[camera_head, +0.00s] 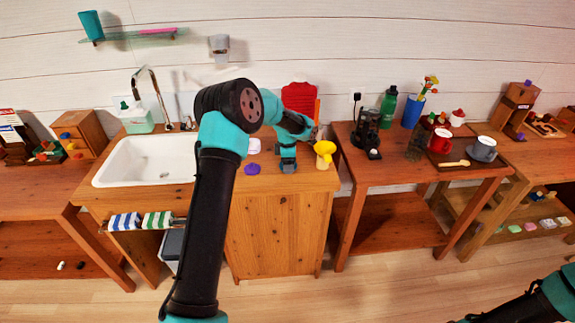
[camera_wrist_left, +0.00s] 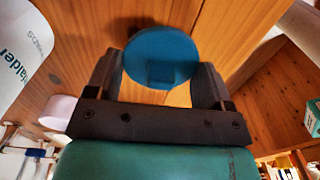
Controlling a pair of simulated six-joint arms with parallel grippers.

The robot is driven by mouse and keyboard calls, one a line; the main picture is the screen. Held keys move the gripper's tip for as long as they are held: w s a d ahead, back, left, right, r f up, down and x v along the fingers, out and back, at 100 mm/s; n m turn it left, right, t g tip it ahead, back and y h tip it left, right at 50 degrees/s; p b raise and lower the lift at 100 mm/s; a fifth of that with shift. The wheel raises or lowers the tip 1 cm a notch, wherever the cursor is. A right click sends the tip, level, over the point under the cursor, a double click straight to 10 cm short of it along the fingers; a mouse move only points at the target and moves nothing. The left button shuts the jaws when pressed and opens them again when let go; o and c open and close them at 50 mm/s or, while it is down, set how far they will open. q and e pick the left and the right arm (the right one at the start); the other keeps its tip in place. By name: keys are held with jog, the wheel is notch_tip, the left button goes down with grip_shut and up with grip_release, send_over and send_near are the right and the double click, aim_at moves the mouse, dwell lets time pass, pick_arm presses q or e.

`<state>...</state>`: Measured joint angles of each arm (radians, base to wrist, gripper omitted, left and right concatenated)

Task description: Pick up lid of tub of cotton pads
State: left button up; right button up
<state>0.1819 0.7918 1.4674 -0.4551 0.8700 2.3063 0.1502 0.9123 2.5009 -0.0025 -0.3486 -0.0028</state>
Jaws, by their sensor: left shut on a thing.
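A round blue lid (camera_wrist_left: 160,52) with a small square knob sits between the two fingers of my left gripper (camera_wrist_left: 160,85) in the left wrist view. The gripper is shut on it. In the head view my left gripper (camera_head: 288,166) is low over the front right part of the wooden sink counter, pointing down; the lid is hard to make out there. A white container with printed lettering (camera_wrist_left: 18,50) shows at the left of the wrist view; I cannot tell whether it is the tub. My right gripper is outside the views.
A purple item (camera_head: 252,168) lies left of my left gripper, and a yellow funnel-like item (camera_head: 324,153) stands to its right. The white sink (camera_head: 140,165) is farther left. A table (camera_head: 355,165) with a green bottle (camera_head: 388,106) and mugs stands at right, beyond a gap.

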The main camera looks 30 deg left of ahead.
pick_arm(q)
notch_tip(320, 180, up, 3)
jog(key=s+d+r, duration=0.1)
jog(key=s+d, duration=0.7)
jog(key=s, duration=0.5)
jog(key=shift+s+d, duration=0.2)
jog(key=shift+s, duration=0.1)
jog(key=shift+r, duration=0.1)
